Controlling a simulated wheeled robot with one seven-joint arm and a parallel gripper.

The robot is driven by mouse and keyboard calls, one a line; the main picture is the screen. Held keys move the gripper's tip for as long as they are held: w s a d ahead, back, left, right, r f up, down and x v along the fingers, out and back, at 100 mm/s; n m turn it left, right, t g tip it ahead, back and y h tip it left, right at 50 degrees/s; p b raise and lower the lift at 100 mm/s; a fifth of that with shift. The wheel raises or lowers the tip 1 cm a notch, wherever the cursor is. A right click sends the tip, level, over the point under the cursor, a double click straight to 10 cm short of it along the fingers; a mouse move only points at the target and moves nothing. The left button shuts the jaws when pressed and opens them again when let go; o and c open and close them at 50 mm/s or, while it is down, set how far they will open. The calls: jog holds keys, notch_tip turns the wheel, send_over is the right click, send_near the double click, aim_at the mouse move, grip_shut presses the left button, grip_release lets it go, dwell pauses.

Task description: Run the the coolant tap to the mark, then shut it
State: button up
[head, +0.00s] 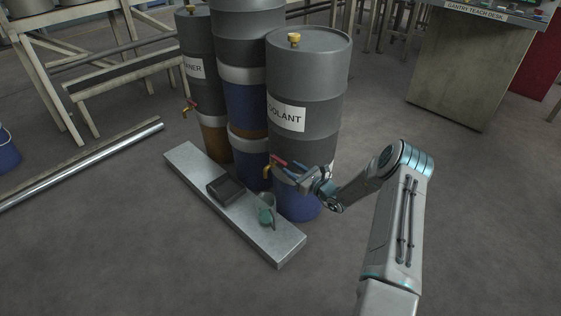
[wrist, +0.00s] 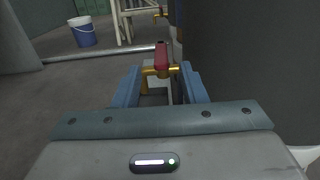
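The coolant drum (head: 308,75) is dark grey with a blue lower part and a white label that partly shows. Its brass tap (head: 267,171) with a red lever (head: 280,161) sticks out low on its side, and the tap with its lever (wrist: 161,57) also shows in the wrist view. My gripper (head: 284,168) is at the tap. In the wrist view, my gripper (wrist: 161,78) has its blue fingers apart, one each side of the tap. A greenish jug (head: 266,214) stands on the bench below. I cannot make out a mark or a liquid level.
A pale low bench (head: 285,246) runs in front of the drums, with a dark tray (head: 226,189) on it. Another labelled drum (head: 197,65) with its own tap stands left. A blue bucket (wrist: 83,31) stands beyond. The floor in front is clear.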

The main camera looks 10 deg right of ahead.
aim_at(278, 158)
jog(key=b+x, duration=0.2)
jog(key=x, duration=0.6)
jog(key=shift+w, duration=0.1)
grip_shut()
jog(key=shift+d, duration=0.1)
